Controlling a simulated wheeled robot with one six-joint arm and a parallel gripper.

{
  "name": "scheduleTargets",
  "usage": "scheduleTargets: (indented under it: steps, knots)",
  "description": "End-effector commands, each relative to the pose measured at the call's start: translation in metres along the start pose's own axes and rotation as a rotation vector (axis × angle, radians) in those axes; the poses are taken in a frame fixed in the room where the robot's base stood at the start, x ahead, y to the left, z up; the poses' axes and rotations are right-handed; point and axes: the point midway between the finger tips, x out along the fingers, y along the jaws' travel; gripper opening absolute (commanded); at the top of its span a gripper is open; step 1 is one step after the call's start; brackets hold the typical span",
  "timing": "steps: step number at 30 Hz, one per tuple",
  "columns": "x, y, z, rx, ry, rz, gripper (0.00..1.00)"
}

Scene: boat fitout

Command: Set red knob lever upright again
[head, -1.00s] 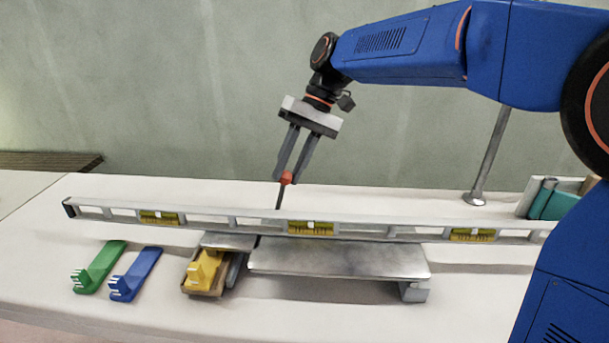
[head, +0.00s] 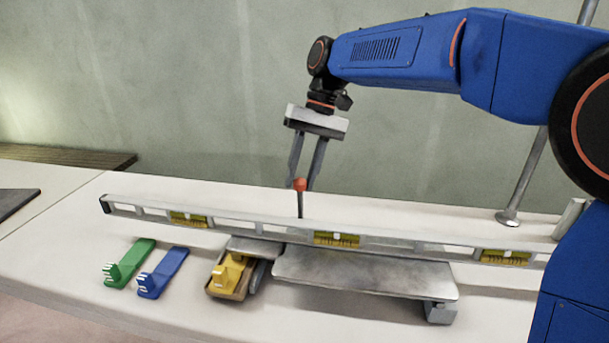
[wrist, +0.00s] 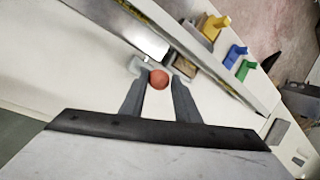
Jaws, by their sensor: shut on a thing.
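The red knob (head: 300,184) tops a thin dark lever (head: 300,205) that stands close to vertical in the head view. My gripper (head: 301,187) points down and is shut on the knob, one finger on each side. In the wrist view the knob (wrist: 158,79) shows round between the fingertips (wrist: 160,82). The lever's foot is hidden behind the long spirit level in the head view.
The spirit level (head: 265,225) lies across a grey metal plate (head: 365,270) in front of the lever. A yellow piece (head: 230,270) sits in a small tray. Green (head: 130,262) and blue (head: 163,272) pieces lie left. A metal post (head: 525,180) stands right.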

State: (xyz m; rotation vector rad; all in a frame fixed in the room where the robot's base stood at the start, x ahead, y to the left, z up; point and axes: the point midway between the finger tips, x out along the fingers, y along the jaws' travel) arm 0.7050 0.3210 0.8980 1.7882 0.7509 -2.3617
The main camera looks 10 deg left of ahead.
Motion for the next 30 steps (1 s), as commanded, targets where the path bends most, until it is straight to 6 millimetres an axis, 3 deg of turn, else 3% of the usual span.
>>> scheduleTargets:
  steps: [2,3,5,30]
  knots:
    - [-0.0004,-0.0085,-0.0018,-0.009,0.008,-0.014,0.0]
    - [-0.0004,-0.0086,-0.0018,-0.01,0.008,-0.014,0.32]
    - [-0.0005,-0.0081,-0.0018,-0.009,0.008,-0.013,0.42]
    - [-0.0007,-0.0036,-0.0003,-0.003,0.003,-0.008,0.42]
